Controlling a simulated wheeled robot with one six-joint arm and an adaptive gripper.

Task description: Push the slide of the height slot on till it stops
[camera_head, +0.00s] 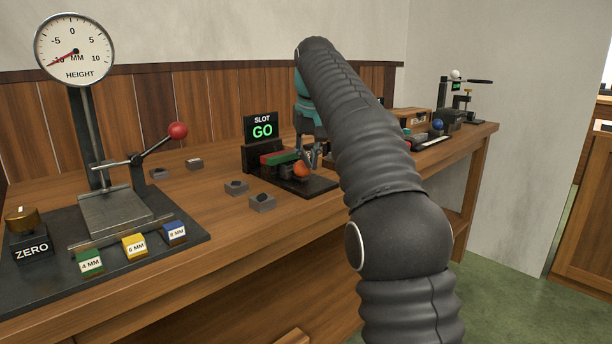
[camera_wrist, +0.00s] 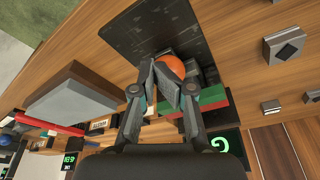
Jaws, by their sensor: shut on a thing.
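The height slot stands mid-bench in the head view, with a lit "SLOT GO" sign (camera_head: 262,130) at its back. A green and red block (camera_head: 280,158) lies in front of the sign on the black base (camera_head: 318,184). The slide's orange ball knob (camera_head: 301,170) sits over the base and shows in the wrist view (camera_wrist: 172,65). My gripper (camera_head: 308,158) reaches down from above, its fingers (camera_wrist: 166,72) shut on the knob. The fingers cover part of the knob, and the slide under it is mostly hidden.
A height gauge (camera_head: 112,208) with a round dial and a red-knobbed lever stands at left. Labelled 4, 6 and 8 MM blocks (camera_head: 134,246) lie before it. Small grey pieces (camera_head: 262,202) lie left of the slot. Other apparatus (camera_head: 456,114) stands at the bench's far right end.

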